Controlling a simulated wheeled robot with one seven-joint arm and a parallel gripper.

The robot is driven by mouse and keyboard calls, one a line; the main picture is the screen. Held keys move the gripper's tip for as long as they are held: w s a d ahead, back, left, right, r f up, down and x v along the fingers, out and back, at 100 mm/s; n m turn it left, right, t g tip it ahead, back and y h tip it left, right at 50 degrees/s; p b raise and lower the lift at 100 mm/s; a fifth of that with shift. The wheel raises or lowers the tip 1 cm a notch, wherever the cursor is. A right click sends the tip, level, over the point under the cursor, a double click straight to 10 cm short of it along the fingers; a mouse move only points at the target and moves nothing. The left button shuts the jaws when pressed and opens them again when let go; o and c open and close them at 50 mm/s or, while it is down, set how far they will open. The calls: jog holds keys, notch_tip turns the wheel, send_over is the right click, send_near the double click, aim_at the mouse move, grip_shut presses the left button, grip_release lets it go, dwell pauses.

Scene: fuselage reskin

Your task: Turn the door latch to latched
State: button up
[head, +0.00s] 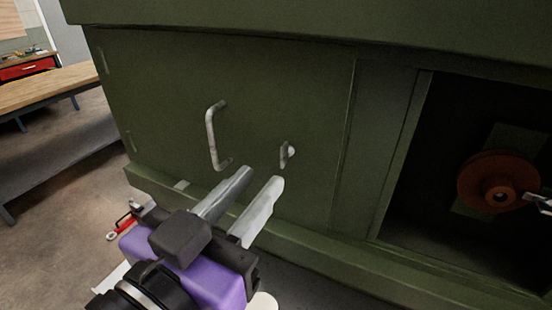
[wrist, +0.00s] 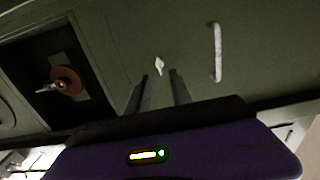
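The green door panel (head: 170,90) carries a long metal handle (head: 212,137) and, to its right, a small metal latch (head: 286,154). The latch stands roughly upright in the head view. In the wrist view the latch (wrist: 159,65) is a small pale piece just beyond my fingertips, near the line between them, and the handle (wrist: 216,52) is to its right. My gripper (head: 262,174), with a purple body and two grey fingers, is open and empty. It also shows in the wrist view (wrist: 160,76). A gap seems to separate the fingertips from the latch.
Right of the door is a dark opening (head: 425,215) with an orange-brown round wheel (head: 497,182) inside. A green ledge (head: 330,238) runs below the door. A wooden workbench (head: 60,88) stands at the left, with bare floor before it.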

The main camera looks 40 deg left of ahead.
aim_at(281, 157)
jog(key=p+x, duration=0.1)
jog(key=x, duration=0.5)
grip_shut()
